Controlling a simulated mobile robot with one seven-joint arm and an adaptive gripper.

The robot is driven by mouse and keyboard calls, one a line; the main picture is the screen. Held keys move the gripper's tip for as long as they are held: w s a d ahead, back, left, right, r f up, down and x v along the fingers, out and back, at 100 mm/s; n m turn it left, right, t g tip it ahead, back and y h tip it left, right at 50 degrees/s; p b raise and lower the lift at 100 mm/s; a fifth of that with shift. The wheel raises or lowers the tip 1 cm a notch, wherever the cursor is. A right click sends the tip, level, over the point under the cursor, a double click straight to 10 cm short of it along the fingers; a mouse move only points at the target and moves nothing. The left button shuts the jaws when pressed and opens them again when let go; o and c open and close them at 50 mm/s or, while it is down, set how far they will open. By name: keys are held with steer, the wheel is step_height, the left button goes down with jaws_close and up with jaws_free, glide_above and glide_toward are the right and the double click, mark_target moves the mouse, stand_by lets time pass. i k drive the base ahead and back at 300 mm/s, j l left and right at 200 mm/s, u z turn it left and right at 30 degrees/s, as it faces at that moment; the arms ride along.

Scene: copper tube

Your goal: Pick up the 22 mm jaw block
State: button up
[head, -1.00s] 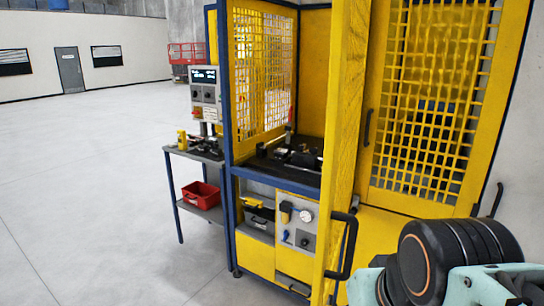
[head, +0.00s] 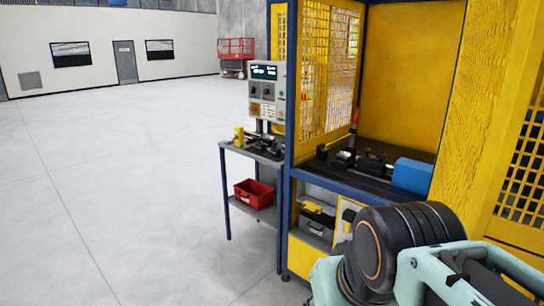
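Small dark parts (head: 266,146) sit on the grey top of a side table (head: 234,147) left of the yellow machine. More dark blocks (head: 371,162) sit on the black bed inside the machine. All are too small to tell which one is the 22 mm jaw block. My arm shows at the lower right, in front of the machine. My gripper is outside the view.
A yellow machine enclosure with blue posts (head: 290,120) stands at the right, with a blue block (head: 412,175) inside. A control box (head: 266,92) and yellow can (head: 239,136) stand at the side table. A red bin (head: 254,193) is below. The left floor is clear.

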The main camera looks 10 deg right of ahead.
mark_target(343, 158)
steer(key=i+j+u, duration=0.1)
steer(key=i+j, duration=0.15)
steer(key=i, duration=0.2)
steer(key=i+j+u, duration=0.15)
steer(key=i, duration=0.3)
steer(key=i+z, duration=0.3)
steer(key=i, duration=0.25)
steer(key=i+j+z, duration=0.1)
steer(key=i+z, duration=0.2)
steer(key=i, duration=0.2)
